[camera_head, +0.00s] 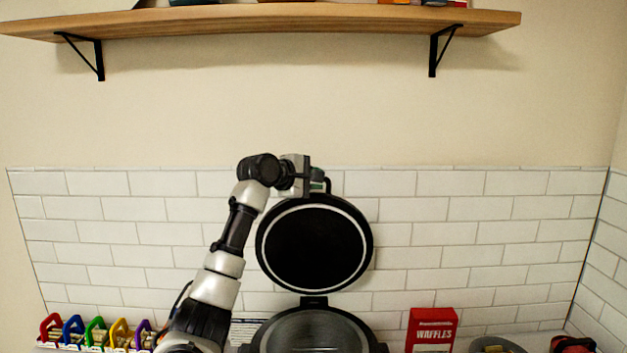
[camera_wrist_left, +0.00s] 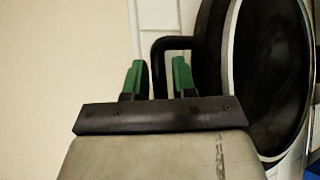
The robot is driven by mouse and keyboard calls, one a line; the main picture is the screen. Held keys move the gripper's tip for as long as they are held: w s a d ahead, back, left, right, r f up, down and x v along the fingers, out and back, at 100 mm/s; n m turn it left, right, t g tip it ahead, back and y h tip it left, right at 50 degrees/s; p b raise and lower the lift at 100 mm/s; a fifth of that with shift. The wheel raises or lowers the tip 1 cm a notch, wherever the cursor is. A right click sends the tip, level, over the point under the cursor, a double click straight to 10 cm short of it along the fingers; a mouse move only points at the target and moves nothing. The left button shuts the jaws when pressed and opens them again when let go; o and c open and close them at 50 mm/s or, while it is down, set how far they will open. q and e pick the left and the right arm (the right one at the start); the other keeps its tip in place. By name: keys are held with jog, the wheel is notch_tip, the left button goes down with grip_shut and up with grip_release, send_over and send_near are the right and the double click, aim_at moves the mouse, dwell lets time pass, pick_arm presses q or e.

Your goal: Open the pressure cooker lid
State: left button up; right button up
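The pressure cooker (camera_head: 314,335) is a round dark appliance at the bottom middle of the head view. Its round black lid (camera_head: 314,245) with a pale ring stands raised, nearly upright, on a rear hinge. The lid also fills the right of the left wrist view (camera_wrist_left: 272,75). My left gripper (camera_head: 318,183) is at the lid's top edge. In the wrist view its green fingers (camera_wrist_left: 157,78) are apart, with the black lid handle (camera_wrist_left: 172,42) reaching between them. My right gripper is not in view.
A red waffles box (camera_head: 432,330) stands right of the cooker, with a grey bowl (camera_head: 497,345) beyond it. Several coloured clip-like items (camera_head: 96,332) stand at the far left. A white tiled wall (camera_head: 480,235) is behind, and a wooden shelf (camera_head: 260,20) is above.

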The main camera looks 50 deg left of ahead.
pick_arm(q)
jog(key=shift+s+b, duration=0.5)
jog(key=b+v, duration=0.4)
jog(key=v, duration=0.5)
jog(key=shift+s+r+b, duration=0.25)
jog(key=shift+s+b, duration=0.1)
jog(key=shift+d, duration=0.15)
jog(key=shift+f, duration=0.1)
